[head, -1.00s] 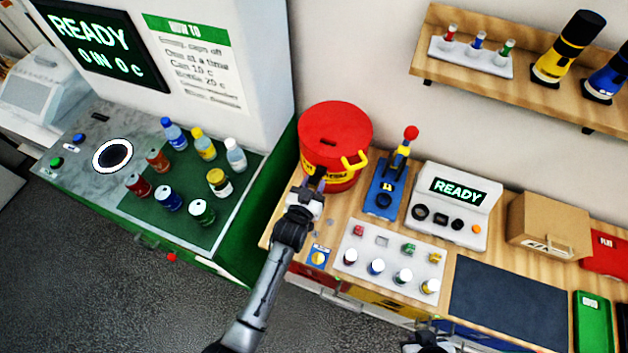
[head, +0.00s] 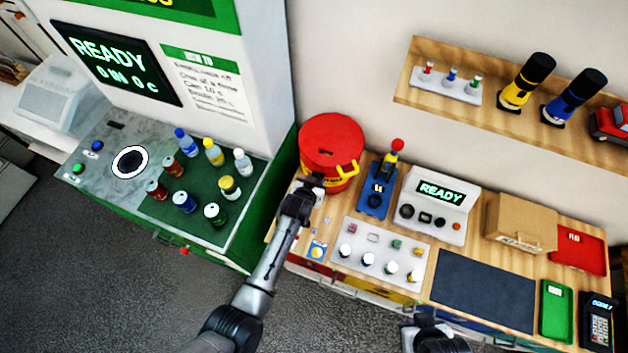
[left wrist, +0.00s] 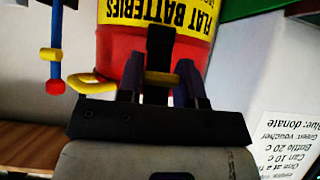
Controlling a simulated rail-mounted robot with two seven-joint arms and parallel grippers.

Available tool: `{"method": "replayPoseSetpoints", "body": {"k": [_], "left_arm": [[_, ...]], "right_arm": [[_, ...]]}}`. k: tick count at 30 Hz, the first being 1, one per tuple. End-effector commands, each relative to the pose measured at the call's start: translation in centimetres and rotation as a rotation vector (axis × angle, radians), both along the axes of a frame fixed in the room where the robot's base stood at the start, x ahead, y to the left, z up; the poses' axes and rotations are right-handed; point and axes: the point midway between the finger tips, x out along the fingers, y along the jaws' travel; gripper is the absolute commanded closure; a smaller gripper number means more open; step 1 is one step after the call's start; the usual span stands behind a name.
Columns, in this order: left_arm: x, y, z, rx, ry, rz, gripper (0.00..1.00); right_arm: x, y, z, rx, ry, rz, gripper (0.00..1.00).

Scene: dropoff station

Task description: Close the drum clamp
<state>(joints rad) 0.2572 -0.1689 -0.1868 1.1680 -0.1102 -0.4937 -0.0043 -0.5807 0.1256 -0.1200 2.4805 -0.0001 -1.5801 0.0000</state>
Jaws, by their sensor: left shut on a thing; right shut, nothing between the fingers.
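The red drum (head: 331,135) stands at the left end of the wooden bench, its lid on. A yellow clamp lever (head: 348,169) sticks out at its front right. In the left wrist view the drum (left wrist: 118,45) is upside down, with a yellow "FLAT BATTERIES" label. My left gripper (head: 313,183) is at the drum's front. In the left wrist view its fingers (left wrist: 160,80) are shut on a yellow bar of the clamp lever (left wrist: 90,84). My right gripper (head: 432,330) is shut and empty at the bottom edge, partly cut off, away from the drum.
A blue stand with a red-knobbed lever (head: 378,190) stands just right of the drum. A READY console (head: 436,205), a white tray of small parts (head: 375,250) and a cardboard box (head: 520,222) follow. The green-sided counter (head: 240,235) is to the left. The dark mat (head: 485,290) is clear.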

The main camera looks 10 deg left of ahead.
Motion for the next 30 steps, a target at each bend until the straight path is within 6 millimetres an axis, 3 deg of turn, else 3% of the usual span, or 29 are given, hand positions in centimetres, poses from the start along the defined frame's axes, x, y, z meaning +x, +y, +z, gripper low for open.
{"method": "replayPoseSetpoints", "body": {"k": [13, 14, 15, 22, 30], "left_arm": [[0.02, -0.01, -0.02, 0.002, 0.011, 0.001, 1.0], [0.02, -0.01, -0.02, 0.002, 0.011, 0.001, 0.65], [0.02, -0.01, -0.02, 0.002, 0.011, 0.001, 0.61], [0.02, 0.0, 0.0, 0.002, 0.011, 0.001, 0.4], [-0.06, 0.04, 0.06, 0.002, 0.01, 0.0, 0.4]], "right_arm": [[0.01, 0.04, 0.15, 0.001, 0.0, -0.001, 1.0], [0.01, 0.06, 0.15, 0.002, 0.0, -0.001, 1.0], [0.01, 0.09, 0.15, 0.003, 0.0, -0.002, 1.0], [0.02, 0.24, 0.16, 0.008, 0.0, -0.006, 1.0], [0.03, 0.28, 0.18, 0.009, 0.0, -0.006, 1.0]]}}
